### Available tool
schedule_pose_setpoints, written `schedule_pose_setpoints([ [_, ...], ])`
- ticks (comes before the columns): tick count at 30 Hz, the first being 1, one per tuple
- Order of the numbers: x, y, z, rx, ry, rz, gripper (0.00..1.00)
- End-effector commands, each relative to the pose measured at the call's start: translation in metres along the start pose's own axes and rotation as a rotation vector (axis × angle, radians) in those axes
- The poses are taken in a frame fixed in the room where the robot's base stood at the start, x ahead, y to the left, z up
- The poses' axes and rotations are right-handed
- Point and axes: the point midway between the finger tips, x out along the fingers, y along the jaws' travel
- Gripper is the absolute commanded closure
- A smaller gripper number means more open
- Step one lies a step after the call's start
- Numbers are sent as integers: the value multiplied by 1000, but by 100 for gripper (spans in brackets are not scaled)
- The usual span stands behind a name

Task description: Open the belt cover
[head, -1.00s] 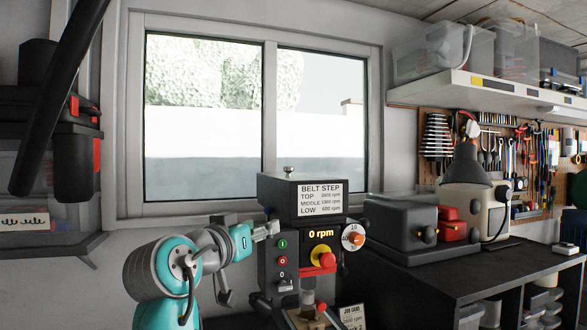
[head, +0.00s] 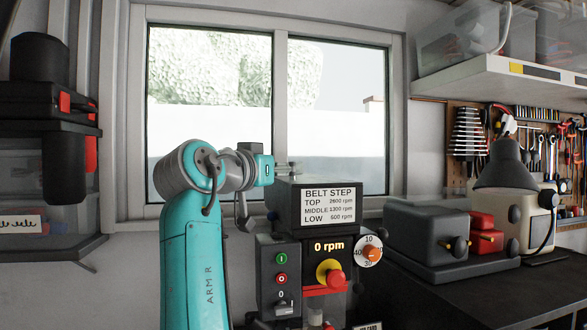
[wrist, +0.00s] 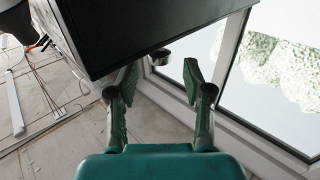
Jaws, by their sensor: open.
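The belt cover (head: 288,205) is the dark box on top of the drill press, with a white "BELT STEP" label on its front. It is closed. In the wrist view the cover (wrist: 150,25) fills the upper part, and a small round metal knob (wrist: 160,57) sticks out from its surface. My gripper (head: 284,168) is at the cover's top left in the head view. In the wrist view my gripper (wrist: 159,76) is open, with the knob in front of and roughly between its fingertips. No contact is visible.
A dark machine (head: 425,232) and a lamp (head: 506,170) stand on the bench at right. A window (head: 265,110) is behind.

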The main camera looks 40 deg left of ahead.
Motion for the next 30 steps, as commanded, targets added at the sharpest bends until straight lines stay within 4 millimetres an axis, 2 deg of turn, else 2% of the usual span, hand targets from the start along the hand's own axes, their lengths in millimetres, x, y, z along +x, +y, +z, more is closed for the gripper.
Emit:
schedule_pose_setpoints([
  [3,20,1,0,0,0,2,49],
  [9,39,1,-1,1,0,1,49],
  [20,43,0,0,1,0,0,49],
  [21,43,0,0,1,0,0,54],
  [24,43,0,0,1,0,0,79],
  [27,43,0,0,1,0,0,100],
  [30,43,0,0,1,0,0,100],
])
